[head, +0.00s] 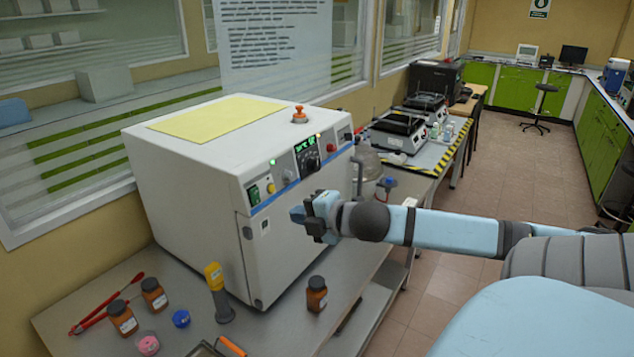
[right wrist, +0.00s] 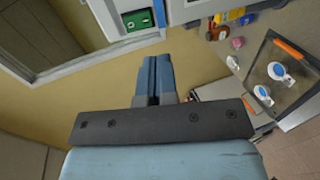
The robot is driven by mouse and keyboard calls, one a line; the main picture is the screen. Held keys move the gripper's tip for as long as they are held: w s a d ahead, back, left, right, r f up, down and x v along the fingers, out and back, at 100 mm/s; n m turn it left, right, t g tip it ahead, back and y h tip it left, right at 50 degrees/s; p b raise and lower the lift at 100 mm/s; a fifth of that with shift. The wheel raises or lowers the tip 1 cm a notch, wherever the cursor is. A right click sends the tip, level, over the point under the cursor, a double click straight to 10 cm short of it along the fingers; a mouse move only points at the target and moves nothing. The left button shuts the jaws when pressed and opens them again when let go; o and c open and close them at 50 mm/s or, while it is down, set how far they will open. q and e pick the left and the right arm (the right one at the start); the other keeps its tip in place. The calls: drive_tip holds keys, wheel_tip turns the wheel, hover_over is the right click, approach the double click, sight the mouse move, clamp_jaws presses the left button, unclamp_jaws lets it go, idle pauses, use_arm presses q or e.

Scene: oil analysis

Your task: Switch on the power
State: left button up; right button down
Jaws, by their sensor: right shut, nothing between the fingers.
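A large white machine (head: 190,190) stands on the bench, with a control panel along its upper front edge. A green switch (head: 253,195) sits at the panel's left end, and a green switch also shows at the top of the right wrist view (right wrist: 138,20). A display with green digits (head: 305,143) is lit. My right gripper (head: 302,214) is shut and empty, in front of the machine, right of and a little below the green switch. In the right wrist view its closed fingers (right wrist: 155,65) point toward the panel, with a visible gap below the switch. My left gripper is out of view.
An orange-topped knob (head: 299,114) stands on the machine's top. Glassware (head: 366,165) is just beyond my gripper. Open floor lies to the right.

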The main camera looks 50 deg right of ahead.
drive_tip(key=shift+f+v, duration=0.15)
drive_tip(key=shift+v, duration=0.85)
drive_tip(key=shift+f+v, duration=0.15)
drive_tip(key=shift+v, duration=0.9)
drive_tip(key=shift+s+f, duration=0.1)
